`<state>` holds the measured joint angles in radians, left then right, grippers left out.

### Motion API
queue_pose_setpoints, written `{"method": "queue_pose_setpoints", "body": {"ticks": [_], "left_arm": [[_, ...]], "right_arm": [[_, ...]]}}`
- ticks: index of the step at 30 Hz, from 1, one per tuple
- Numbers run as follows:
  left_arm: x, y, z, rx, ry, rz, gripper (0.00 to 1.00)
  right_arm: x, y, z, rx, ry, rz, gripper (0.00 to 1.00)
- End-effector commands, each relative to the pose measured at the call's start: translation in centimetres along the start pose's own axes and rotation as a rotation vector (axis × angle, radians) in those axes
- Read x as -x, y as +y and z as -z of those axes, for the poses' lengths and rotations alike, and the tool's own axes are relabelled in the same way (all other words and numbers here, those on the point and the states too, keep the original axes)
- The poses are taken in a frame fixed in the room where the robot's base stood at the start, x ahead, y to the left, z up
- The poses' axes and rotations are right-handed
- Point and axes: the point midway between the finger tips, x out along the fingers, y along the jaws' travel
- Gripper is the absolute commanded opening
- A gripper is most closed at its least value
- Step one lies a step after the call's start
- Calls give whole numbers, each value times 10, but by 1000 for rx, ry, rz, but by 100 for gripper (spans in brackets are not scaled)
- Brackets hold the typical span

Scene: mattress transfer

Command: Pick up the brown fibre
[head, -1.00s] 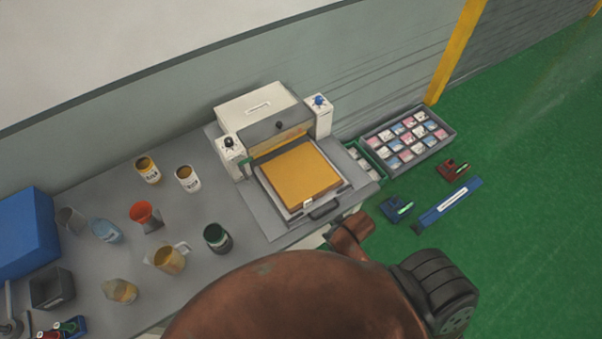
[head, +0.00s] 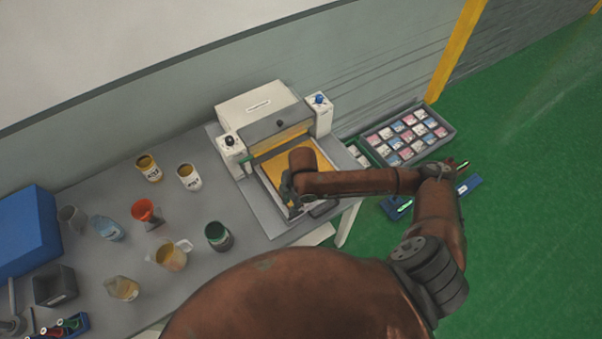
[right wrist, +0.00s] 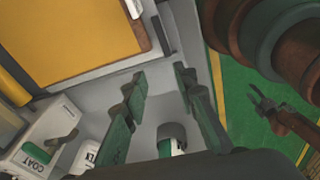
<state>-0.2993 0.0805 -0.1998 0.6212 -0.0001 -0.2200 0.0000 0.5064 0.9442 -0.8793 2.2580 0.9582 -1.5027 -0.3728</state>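The brown fibre looks like the flat orange-brown sheet (head: 277,167) in the press on the bench. It fills the upper left of the right wrist view (right wrist: 75,40). My right gripper (head: 291,203) is over the front edge of the press, partly hidden by its own arm. In the right wrist view its two dark green fingers (right wrist: 160,90) are apart with nothing between them, beside the sheet's edge and not touching it. What looks like my left gripper (right wrist: 258,98) shows over the green floor in that view, its fingers apart and empty.
The press (head: 260,110) has white knob posts and a front handle. Cans (head: 189,177), a dark green pot (head: 218,236), a red funnel (head: 146,211) and jugs stand left of it. A sample tray (head: 440,130) lies at the right. The bench between the containers has some clear room.

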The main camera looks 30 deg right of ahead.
Motion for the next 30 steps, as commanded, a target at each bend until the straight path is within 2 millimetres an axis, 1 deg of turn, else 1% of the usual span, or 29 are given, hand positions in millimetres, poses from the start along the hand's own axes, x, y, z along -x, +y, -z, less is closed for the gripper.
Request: {"method": "queue_pose_setpoints", "body": {"ticks": [1,4,7,9,11,20,27,30], "left_arm": [[0,0,0,0,0,0,40],[0,0,0,0,0,0,40],[0,0,0,0,0,0,40],[0,0,0,0,0,0,40],[0,0,0,0,-1,0,40],[2,0,-1,0,-1,0,40],[7,0,0,0,-2,0,40],[8,0,0,0,-2,-1,40]], "right_arm": [[9,9,-17,29,-45,11,26],[21,15,-40,59,-98,46,26],[30,18,-56,71,-130,69,26],[33,19,-62,74,-141,79,26],[32,19,-65,74,-146,85,26],[2,16,-70,74,-146,88,26],[-32,13,-73,75,-145,86,26],[-40,12,-75,74,-146,85,26]]}}
